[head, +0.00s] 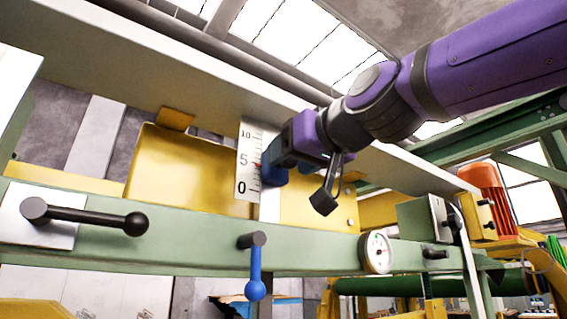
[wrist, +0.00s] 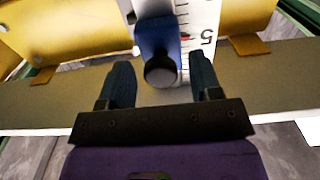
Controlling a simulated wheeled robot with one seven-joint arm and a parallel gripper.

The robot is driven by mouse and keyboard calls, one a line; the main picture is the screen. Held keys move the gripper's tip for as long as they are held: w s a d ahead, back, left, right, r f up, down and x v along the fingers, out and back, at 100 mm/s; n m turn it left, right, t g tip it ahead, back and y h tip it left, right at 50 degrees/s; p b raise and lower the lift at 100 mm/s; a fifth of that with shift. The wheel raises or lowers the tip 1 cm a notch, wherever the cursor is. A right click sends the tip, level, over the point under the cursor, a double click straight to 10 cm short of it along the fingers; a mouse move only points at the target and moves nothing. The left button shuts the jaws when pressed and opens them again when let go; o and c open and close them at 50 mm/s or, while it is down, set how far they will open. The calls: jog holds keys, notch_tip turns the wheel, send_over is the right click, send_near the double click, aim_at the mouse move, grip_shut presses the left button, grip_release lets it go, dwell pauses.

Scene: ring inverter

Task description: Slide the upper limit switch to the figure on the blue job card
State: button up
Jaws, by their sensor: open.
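The limit switch is a blue slider (wrist: 158,40) with a round black knob (wrist: 160,72) on its front. In the head view, part of the blue slider (head: 273,177) shows beside the white scale (head: 246,185), partly hidden by my gripper. The scale is marked 0, 5 and 10, and a small red pointer sits near the 5, seemingly a little below it. My gripper (wrist: 163,80) is open, with one finger on each side of the knob and visible gaps between. It also shows in the head view (head: 290,150). I cannot make out a job card.
A green rail (head: 190,240) runs below, with a black lever (head: 90,217), a blue-handled lever (head: 254,270) and a round dial (head: 376,252). A grey beam (head: 150,75) passes above and behind the scale. An orange motor (head: 488,195) stands at right.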

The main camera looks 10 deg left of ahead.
jog(key=shift+x, duration=1.4)
